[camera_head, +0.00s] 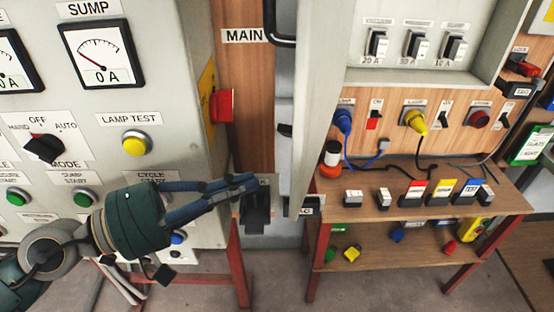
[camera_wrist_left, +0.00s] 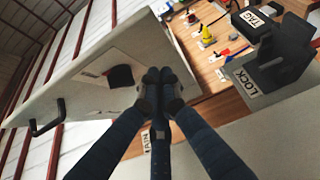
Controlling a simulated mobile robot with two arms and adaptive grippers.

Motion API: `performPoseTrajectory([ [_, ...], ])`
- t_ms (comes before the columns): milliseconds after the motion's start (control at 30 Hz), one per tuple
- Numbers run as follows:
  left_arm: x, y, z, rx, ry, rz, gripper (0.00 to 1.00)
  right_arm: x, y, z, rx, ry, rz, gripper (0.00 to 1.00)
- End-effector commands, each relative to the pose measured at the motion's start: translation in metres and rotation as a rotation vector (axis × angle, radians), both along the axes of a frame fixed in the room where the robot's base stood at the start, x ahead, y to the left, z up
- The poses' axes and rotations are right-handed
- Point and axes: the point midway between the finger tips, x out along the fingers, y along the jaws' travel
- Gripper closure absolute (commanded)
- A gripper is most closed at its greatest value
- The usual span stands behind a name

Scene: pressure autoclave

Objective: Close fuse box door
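The fuse box door (camera_head: 318,110) is a pale grey panel standing open, seen nearly edge-on in the head view, left of the fuse box (camera_head: 418,75) with its row of breakers. A black handle (camera_head: 279,28) is on the door's left side. In the left wrist view the door (camera_wrist_left: 90,90) fills the upper left, with its handle (camera_wrist_left: 47,118) at far left. My left gripper (camera_head: 250,183) is just left of the door's lower part. Its fingertips (camera_wrist_left: 159,82) meet with no object visible between them. I cannot tell whether they touch the door. My right gripper is not in view.
A black lock holder (camera_head: 256,208) hangs just below my left fingertips and shows large in the left wrist view (camera_wrist_left: 275,65). The control panel with a red button (camera_head: 221,106) is to the left. A wooden bench (camera_head: 425,207) with plugs and tags is to the right.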

Motion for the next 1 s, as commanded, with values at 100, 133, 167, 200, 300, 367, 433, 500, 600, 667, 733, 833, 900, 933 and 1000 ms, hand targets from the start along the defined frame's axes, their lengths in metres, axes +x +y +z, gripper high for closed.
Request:
performPoseTrajectory([
  [100,0.006,-0.017,0.009,-0.004,-0.001,-0.004,1.00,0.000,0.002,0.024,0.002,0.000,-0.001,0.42],
  [133,0.009,-0.021,0.010,-0.006,0.001,-0.002,1.00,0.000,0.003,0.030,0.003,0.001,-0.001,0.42],
  [167,0.012,-0.024,0.010,-0.006,0.001,0.000,1.00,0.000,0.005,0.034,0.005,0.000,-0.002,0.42],
  [200,0.014,-0.030,0.010,-0.006,0.001,-0.001,1.00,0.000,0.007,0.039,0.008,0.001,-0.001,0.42],
  [300,0.019,-0.042,0.008,-0.005,0.001,-0.002,1.00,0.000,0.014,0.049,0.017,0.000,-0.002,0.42],
  [367,0.022,-0.048,0.006,-0.004,0.002,-0.001,1.00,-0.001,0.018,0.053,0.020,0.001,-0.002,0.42],
  [433,0.025,-0.053,0.005,-0.003,0.002,-0.001,1.00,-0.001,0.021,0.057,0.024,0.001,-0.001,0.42],
  [500,0.026,-0.057,0.003,-0.002,0.001,-0.001,1.00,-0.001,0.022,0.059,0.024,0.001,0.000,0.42],
  [600,0.027,-0.059,0.001,0.000,0.001,-0.002,1.00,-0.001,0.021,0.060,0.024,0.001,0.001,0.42],
  [667,0.027,-0.060,0.001,0.000,0.001,-0.002,1.00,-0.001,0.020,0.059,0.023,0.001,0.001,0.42],
  [733,0.027,-0.060,0.000,0.000,0.001,-0.002,1.00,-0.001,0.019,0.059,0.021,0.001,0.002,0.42],
  [833,0.027,-0.060,0.000,0.000,0.001,-0.002,1.00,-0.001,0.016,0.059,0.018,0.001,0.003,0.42],
  [900,0.027,-0.060,0.000,-0.001,0.002,-0.002,1.00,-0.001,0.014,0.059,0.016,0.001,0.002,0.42],
  [933,0.027,-0.060,0.000,-0.001,0.002,-0.002,1.00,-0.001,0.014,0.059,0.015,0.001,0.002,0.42],
  [1000,0.027,-0.060,0.000,-0.001,0.002,-0.002,1.00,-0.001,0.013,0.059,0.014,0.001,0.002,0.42],
])
